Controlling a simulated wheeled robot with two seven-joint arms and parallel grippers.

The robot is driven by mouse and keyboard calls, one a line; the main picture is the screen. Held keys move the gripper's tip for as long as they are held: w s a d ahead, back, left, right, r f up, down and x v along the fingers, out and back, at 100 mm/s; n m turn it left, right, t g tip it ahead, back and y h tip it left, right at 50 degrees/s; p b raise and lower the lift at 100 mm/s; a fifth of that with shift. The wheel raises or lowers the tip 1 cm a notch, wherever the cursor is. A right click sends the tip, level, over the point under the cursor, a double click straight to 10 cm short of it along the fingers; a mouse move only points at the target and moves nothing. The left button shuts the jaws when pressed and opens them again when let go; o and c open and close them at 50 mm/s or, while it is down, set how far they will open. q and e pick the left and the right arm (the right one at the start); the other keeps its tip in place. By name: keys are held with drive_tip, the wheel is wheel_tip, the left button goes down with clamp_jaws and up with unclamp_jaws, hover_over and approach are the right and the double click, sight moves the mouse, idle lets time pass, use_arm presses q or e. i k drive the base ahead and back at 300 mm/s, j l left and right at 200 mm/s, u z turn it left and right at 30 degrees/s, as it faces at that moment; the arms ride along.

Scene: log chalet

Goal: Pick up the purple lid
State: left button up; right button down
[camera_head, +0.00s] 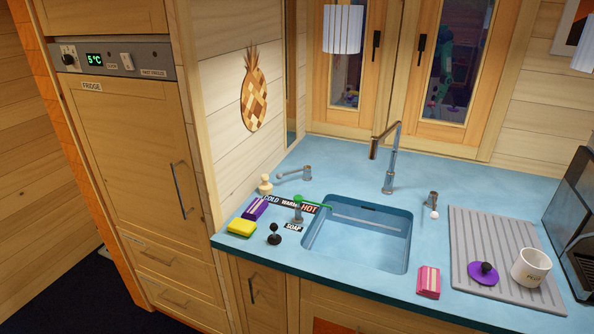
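The purple lid (483,272) lies on the grey ribbed drying mat (478,228) at the right of the blue counter. It is round with a small dark knob on top. A white mug (530,267) stands just to its right on the same mat. Neither of my grippers shows in the head view, so nothing of mine is near the lid.
A sink (360,235) with a tall tap (390,160) lies left of the mat. A pink sponge pack (428,281) sits between them at the front. A dark machine (575,225) borders the mat's right side. A yellow sponge (241,228) lies far left.

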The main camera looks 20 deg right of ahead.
sight(484, 273)
drive_tip(key=z, duration=2)
drive_tip(key=i+l+u, duration=0.1)
drive_tip(key=l, duration=0.25)
drive_tip(key=i+l+u, duration=0.1)
drive_tip(key=i+l, duration=0.15)
drive_tip(key=l, duration=0.15)
drive_tip(key=i+l+u, duration=0.15)
drive_tip(key=l, duration=0.25)
drive_tip(key=i+l+u, duration=0.1)
drive_tip(key=l, duration=0.3)
drive_tip(key=i, duration=0.05)
